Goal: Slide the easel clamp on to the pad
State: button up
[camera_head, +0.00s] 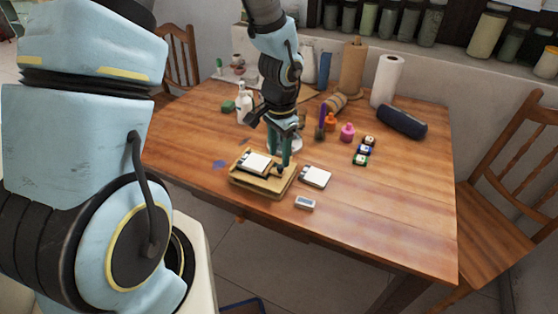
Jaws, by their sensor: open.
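A low wooden easel (242,184) lies near the front edge of the table. A white pad (254,162) rests on its left part. A small dark piece that looks like the easel clamp (276,172) is at the right of the pad; I cannot tell whether it touches the pad. My gripper (279,164) reaches down over the easel from behind, its fingers open around or just above the dark piece. The fingers and arm hide part of the easel's back edge, and the exact contact is too small to see.
A second white pad with a dark edge (316,176) and a small grey device (305,203) lie right of the easel. The table's right front is clear.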

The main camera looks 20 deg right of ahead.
aim_at(280, 166)
notch_tip(280, 166, up, 7)
jog(key=shift+r, duration=0.15)
jog(key=shift+s, duration=0.1)
dwell(0.3)
jog(key=a+r+n, duration=0.2)
jog(key=a+n, duration=0.4)
jog(key=a, duration=0.6)
jog(key=a+r+n+t, duration=0.1)
jog(key=a+r+n, duration=0.2)
jog(key=a, duration=0.9)
jog(key=n, duration=0.3)
jog(key=shift+r+n, duration=0.25)
jog(key=shift+n, duration=0.15)
